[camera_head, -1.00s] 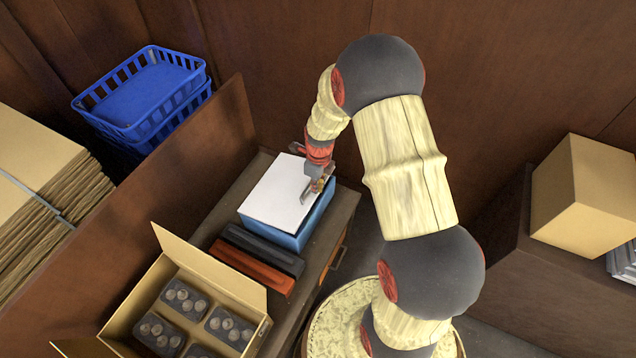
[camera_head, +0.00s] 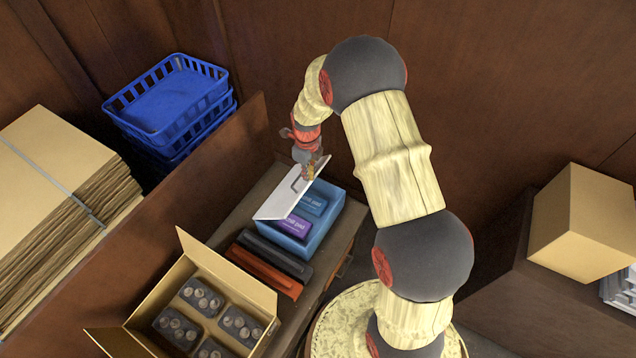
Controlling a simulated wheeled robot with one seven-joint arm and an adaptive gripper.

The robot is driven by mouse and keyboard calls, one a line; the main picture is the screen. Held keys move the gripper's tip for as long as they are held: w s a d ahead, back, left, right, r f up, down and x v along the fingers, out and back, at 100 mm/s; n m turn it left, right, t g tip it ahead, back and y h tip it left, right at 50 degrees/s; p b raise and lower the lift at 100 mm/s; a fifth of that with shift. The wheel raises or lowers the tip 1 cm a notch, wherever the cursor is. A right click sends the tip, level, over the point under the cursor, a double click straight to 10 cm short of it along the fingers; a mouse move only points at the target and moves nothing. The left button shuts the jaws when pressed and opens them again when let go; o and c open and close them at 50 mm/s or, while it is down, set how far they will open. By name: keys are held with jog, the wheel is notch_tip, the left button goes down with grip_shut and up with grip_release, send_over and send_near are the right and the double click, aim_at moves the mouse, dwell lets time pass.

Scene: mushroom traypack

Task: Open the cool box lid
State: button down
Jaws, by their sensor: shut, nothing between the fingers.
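The blue cool box (camera_head: 322,230) stands on a dark bench in the middle of the view. Its white lid (camera_head: 274,205) is tilted up, raised on the right and hinged along the left side. Inside lie a purple pack (camera_head: 291,226) and blue packs (camera_head: 312,203), with lettering on them. My gripper (camera_head: 309,175) is at the lid's raised upper edge, shut, with nothing seen between the fingers. I cannot tell exactly where the fingers touch the lid.
Black (camera_head: 272,256) and orange (camera_head: 262,272) long cases lie before the cool box. An open carton (camera_head: 255,290) holds trays of mushrooms. Blue crates (camera_head: 165,105) stand behind a brown partition (camera_head: 215,180). A closed carton (camera_head: 585,220) is at the right.

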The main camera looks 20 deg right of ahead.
jog(key=w+a+r, duration=0.3)
jog(key=w+a, duration=0.3)
jog(key=w, duration=0.3)
jog(key=shift+r, duration=0.3)
jog(key=shift+s, duration=0.1)
dwell(0.5)
